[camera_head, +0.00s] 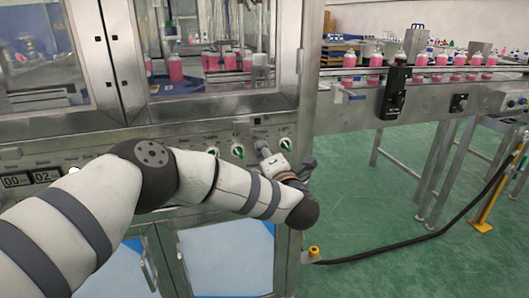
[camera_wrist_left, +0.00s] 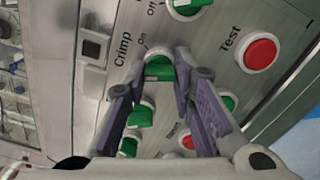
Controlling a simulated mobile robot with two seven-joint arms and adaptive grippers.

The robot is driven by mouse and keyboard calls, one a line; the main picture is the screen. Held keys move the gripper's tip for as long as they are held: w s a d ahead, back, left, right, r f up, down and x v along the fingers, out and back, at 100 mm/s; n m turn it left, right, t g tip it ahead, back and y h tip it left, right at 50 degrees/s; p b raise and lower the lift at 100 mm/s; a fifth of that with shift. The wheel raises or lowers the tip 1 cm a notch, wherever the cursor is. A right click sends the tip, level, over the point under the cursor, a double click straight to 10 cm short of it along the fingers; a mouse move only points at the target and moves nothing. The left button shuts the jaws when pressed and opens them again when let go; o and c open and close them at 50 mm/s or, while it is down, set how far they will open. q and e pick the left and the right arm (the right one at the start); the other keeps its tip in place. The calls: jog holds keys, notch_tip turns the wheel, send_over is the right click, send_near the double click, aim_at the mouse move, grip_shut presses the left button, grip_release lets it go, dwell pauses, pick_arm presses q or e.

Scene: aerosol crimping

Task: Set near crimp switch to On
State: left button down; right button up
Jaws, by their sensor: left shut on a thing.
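My left gripper (camera_head: 263,150) is at the control panel under the glass machine window in the head view, with my arm in front of part of the panel. In the left wrist view its two purple fingers (camera_wrist_left: 163,68) are shut on a green switch knob (camera_wrist_left: 160,70), one finger on each side. The knob sits beside the labels "Crimp" and "On". The fingers hide part of its dial, so its exact pointing is hard to tell. My right gripper is not in view.
Another green knob (camera_wrist_left: 187,7) and a red Test button (camera_wrist_left: 261,52) are close to the fingers. More green knobs (camera_head: 238,151) line the panel in the head view. A conveyor (camera_head: 430,95) with pink bottles runs at the right, with open green floor below it.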

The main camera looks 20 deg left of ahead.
pick_arm(q)
jog(key=shift+r+m+p, duration=0.1)
jog(key=shift+m+p, duration=0.55)
jog(key=shift+m, duration=4.35)
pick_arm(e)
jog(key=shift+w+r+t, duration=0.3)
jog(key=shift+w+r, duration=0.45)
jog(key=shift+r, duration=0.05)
pick_arm(q)
jog(key=c, duration=1.4)
grip_release()
jog(key=shift+o, duration=0.2)
